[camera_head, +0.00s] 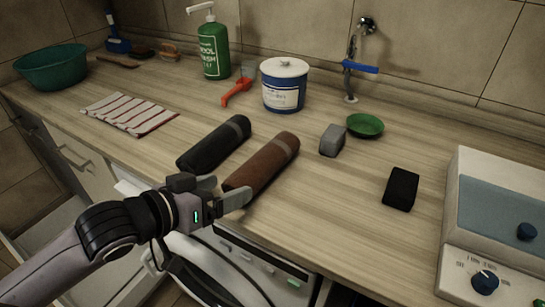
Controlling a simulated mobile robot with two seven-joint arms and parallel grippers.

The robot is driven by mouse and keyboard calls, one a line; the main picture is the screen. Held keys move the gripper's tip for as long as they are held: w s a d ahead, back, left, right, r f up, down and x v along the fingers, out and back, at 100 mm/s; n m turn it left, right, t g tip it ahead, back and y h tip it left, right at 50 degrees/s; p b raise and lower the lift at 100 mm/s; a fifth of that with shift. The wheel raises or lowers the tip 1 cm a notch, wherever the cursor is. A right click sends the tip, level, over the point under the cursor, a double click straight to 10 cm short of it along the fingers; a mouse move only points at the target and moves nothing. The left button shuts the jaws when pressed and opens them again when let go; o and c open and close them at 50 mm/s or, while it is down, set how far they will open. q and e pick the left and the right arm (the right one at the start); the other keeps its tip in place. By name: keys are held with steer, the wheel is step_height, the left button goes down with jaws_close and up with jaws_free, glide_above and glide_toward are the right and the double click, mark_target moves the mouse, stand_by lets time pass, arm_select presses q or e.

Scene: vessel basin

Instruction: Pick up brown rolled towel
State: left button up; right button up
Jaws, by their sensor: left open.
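The brown rolled towel (264,163) lies on the wooden counter, slanting from lower left to upper right, with a grey band near its far end. A black rolled towel (214,144) with a grey band lies just to its left, nearly parallel. My left gripper (223,191) is open at the counter's front edge, at the near end of the brown towel. One finger shows beside that end, and the other overlaps the gap towards the black towel. I cannot tell whether the fingers touch the brown towel. My right gripper is not in view.
A grey block (333,140), a green dish (365,125) and a black block (401,189) lie to the right. A blue-white tub (284,88) and green bottle (213,50) stand behind. A striped cloth (130,113) lies left. A white appliance (500,220) fills the right.

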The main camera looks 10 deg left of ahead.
mark_target(246, 177)
arm_select(q)
steer(key=shift+r+p+x, duration=0.15)
steer(key=shift+x, duration=1.6)
steer(key=shift+r+p+x, duration=0.1)
steer(key=shift+p+x, duration=0.05)
steer(key=shift+x, duration=1.6)
steer(key=shift+w+a, duration=0.1)
steer(key=shift+w, duration=0.1)
steer(key=c, duration=0.8)
